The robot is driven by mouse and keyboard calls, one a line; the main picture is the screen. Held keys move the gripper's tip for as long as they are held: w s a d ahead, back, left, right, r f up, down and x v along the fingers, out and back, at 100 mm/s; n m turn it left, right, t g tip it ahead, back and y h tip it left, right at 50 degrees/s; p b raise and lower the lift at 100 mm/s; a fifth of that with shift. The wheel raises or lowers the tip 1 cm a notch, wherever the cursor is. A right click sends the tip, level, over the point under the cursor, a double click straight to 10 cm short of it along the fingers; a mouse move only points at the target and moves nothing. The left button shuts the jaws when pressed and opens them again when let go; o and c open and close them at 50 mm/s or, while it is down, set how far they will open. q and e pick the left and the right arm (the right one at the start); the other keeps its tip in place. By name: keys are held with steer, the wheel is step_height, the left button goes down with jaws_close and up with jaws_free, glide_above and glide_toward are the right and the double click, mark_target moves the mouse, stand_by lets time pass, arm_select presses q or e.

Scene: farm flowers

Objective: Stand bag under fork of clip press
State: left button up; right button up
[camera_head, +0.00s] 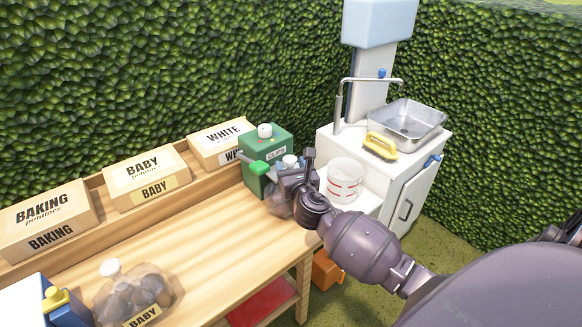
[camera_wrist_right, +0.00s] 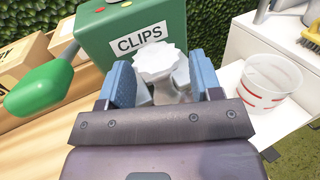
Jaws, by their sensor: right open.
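The green clip press (camera_head: 266,147), labelled CLIPS, stands at the right end of the wooden bench. Its green handle (camera_head: 253,164) sticks out to the left, and it also shows in the right wrist view (camera_wrist_right: 45,88). A clear bag with a whitish gathered top (camera_wrist_right: 160,62) stands at the press's front. Its body (camera_head: 277,203) is partly hidden by my right gripper. My right gripper (camera_wrist_right: 165,85) is open, with its blue fingers on either side of the bag's neck. The fork is hidden, so I cannot tell how the neck sits to it. My left gripper is not in view.
A white bucket (camera_head: 344,180) stands right of my gripper, near the sink (camera_head: 408,118).

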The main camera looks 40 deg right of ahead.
steer(key=shift+s+r, duration=0.15)
steer(key=shift+s, duration=0.05)
steer(key=s+a+f+m, duration=0.1)
steer(key=s+m, duration=0.1)
steer(key=s, duration=0.2)
steer(key=s+a+f+m+g, duration=0.1)
steer(key=s+a+f, duration=0.1)
steer(key=s, duration=0.3)
steer(key=s+a+f+m+g+y, duration=0.1)
steer(key=s+f+m, duration=0.1)
steer(key=s, duration=0.3)
steer(key=shift+s+a+f+m+p, duration=0.2)
steer(key=shift+a+m+p, duration=0.1)
steer(key=shift+p, duration=0.1)
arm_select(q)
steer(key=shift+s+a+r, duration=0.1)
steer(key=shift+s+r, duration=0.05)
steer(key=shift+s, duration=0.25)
arm_select(e)
steer(key=s+a+f+m+g+y, duration=0.2)
steer(key=s+f+m, duration=0.4)
steer(key=m, duration=0.7)
steer(key=s+a+f+m+g+y, duration=0.2)
steer(key=s+f+m, duration=0.4)
steer(key=s+m, duration=0.3)
steer(key=a+m, duration=0.1)
steer(key=m, duration=0.3)
steer(key=shift+s+a+f, duration=0.3)
steer(key=shift+s+a, duration=0.1)
